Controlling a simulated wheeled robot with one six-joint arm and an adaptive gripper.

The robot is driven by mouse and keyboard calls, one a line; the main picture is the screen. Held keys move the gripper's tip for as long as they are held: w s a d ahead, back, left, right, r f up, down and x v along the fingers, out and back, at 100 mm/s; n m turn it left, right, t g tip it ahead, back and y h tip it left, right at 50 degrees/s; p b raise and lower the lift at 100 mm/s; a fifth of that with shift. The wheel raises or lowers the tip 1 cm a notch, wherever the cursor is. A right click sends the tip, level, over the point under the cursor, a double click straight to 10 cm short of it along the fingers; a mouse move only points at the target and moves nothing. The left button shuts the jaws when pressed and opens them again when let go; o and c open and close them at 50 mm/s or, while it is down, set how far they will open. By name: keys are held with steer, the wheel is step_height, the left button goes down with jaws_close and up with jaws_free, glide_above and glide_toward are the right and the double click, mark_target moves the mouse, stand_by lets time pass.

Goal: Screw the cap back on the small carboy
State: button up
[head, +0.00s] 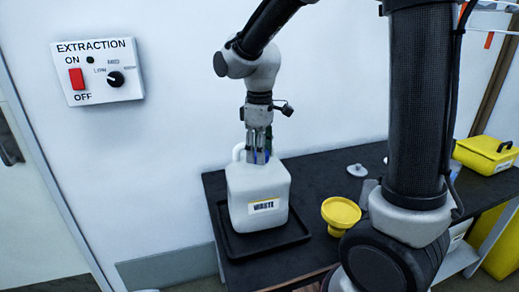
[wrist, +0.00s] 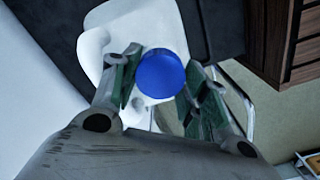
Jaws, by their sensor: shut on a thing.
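The small carboy (head: 257,190) is a white jug with a side handle and a "WASTE" label. It stands upright in a black tray (head: 234,247) on the dark bench. My gripper (head: 259,156) points straight down over the carboy's mouth. In the wrist view, my gripper (wrist: 158,88) is shut on the round blue cap (wrist: 160,74), with its green-padded fingers on either side. The white carboy (wrist: 98,38) shows behind the cap. The neck is hidden by the cap and fingers, so I cannot tell how the cap sits on the thread.
A yellow funnel (head: 341,211) stands on the bench right of the tray. A pale flat lid-like piece (head: 357,170) lies farther back. A yellow case (head: 486,154) is at the right. The extraction switch box (head: 98,71) is on the wall.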

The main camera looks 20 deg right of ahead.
steer(key=shift+f, duration=0.25)
steer(key=shift+f, duration=0.25)
steer(key=o, duration=0.9)
steer(key=c, duration=1.1)
steer(key=m, duration=0.3)
steer(key=shift+f+m, duration=0.1)
steer(key=shift+m, duration=0.2)
steer(key=shift+c, duration=0.3)
steer(key=m, duration=0.3)
steer(key=shift+m, duration=0.4)
steer(key=m, duration=0.6)
steer(key=shift+a, duration=0.1)
